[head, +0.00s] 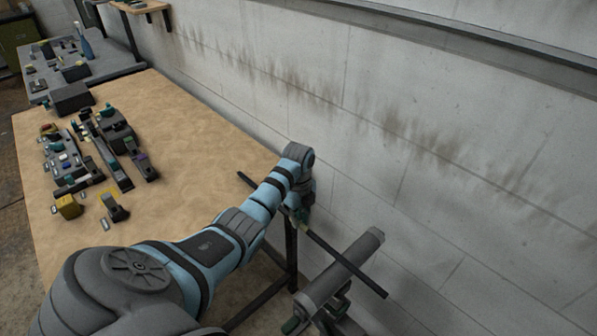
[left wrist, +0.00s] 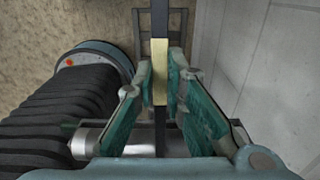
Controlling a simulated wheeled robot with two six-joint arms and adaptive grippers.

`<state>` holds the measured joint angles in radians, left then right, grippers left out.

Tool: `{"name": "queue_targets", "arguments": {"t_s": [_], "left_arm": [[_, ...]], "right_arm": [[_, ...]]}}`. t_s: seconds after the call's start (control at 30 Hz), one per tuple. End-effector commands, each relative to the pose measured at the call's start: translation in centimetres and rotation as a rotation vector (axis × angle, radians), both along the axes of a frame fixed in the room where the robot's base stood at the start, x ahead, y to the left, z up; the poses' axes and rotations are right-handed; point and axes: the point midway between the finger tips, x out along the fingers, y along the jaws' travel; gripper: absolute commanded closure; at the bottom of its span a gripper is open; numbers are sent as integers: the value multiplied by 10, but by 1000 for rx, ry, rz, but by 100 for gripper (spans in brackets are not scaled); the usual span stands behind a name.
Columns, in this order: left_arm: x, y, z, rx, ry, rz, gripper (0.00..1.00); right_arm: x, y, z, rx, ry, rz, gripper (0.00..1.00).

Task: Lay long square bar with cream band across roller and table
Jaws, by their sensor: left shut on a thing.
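The long dark square bar (head: 345,262) runs slantwise, its upper-left end over the edge of the wooden table (head: 190,140) and its lower-right end past the grey roller (head: 343,268). Its cream band (left wrist: 159,72) shows between my fingers in the left wrist view. My left gripper (head: 299,213) is shut on the bar at the band. In the left wrist view, the roller (left wrist: 112,140) lies crosswise behind the bar. I cannot tell whether the bar touches the roller or the table. My arm hides part of the bar. My right gripper is not in view.
A pale block wall (head: 420,130) runs close along the right side. Several dark tools and blocks and a yellow block (head: 68,206) lie on the table's left part. A second grey table (head: 100,66) stands beyond. The table's middle is clear.

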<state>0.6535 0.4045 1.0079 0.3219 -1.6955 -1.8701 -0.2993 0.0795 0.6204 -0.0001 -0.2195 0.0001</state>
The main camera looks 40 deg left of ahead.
Motion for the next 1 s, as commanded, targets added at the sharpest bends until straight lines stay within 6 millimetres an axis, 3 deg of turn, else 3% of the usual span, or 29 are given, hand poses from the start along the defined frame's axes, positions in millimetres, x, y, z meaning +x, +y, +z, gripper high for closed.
{"name": "queue_targets", "arguments": {"t_s": [1.0], "left_arm": [[1,3,0,3,-2,1,100]], "right_arm": [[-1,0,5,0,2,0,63]]}}
